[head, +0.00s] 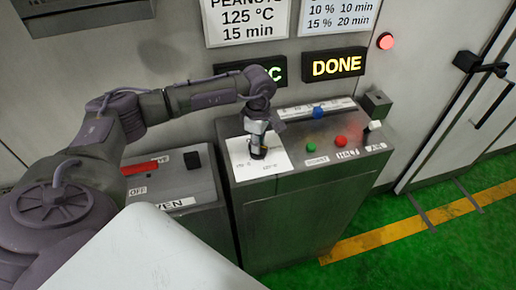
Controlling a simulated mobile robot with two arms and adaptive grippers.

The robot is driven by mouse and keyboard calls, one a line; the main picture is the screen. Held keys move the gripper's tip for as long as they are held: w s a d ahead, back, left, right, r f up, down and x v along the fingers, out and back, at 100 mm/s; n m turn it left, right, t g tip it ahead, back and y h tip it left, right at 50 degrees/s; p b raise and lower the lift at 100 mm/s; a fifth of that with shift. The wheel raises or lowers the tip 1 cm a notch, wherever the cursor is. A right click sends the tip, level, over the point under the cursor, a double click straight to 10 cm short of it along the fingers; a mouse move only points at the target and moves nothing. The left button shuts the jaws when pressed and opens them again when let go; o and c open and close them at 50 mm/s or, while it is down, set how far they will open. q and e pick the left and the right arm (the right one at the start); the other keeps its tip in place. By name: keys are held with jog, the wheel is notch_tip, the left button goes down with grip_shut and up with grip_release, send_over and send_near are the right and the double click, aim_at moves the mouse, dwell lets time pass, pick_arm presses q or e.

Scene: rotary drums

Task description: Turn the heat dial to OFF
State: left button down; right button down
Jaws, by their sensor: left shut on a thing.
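The heat dial (258,155) appears as a small dark knob on a white plate (240,168) on top of the right-hand grey console. Small marks are printed on the plate, too small to read. My left gripper (257,144) points down over the plate and is shut on the dial. The gripper and wrist hide most of the dial, so I cannot tell which way it points. My right gripper is not in view.
The console (300,210) also carries a blue button (317,112), a green button (311,147), a red button (340,142) and a white-tipped lever (374,127). A DONE sign (333,66) is lit. A red switch (140,167) sits on the left console (185,205).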

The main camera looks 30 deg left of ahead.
pick_arm(q)
jog(key=n+b, duration=0.2)
jog(key=n, duration=0.1)
jog(key=shift+f+n+b, duration=0.1)
jog(key=shift+n+b, duration=0.2)
jog(key=shift+n, duration=0.1)
jog(key=n+b, duration=0.2)
jog(key=n, duration=0.1)
jog(key=shift+n, duration=0.3)
jog(key=n+b, duration=0.1)
jog(key=n, duration=0.1)
jog(key=shift+n+b, duration=0.3)
jog(key=shift+n, duration=0.1)
jog(key=n+b, duration=0.1)
jog(key=n, duration=0.2)
jog(key=shift+n, duration=0.3)
jog(key=n+b, duration=0.2)
jog(key=n, duration=1)
jog(key=shift+r+b, duration=0.25)
jog(key=shift+b, duration=0.15)
jog(key=c, duration=1.1)
grip_release()
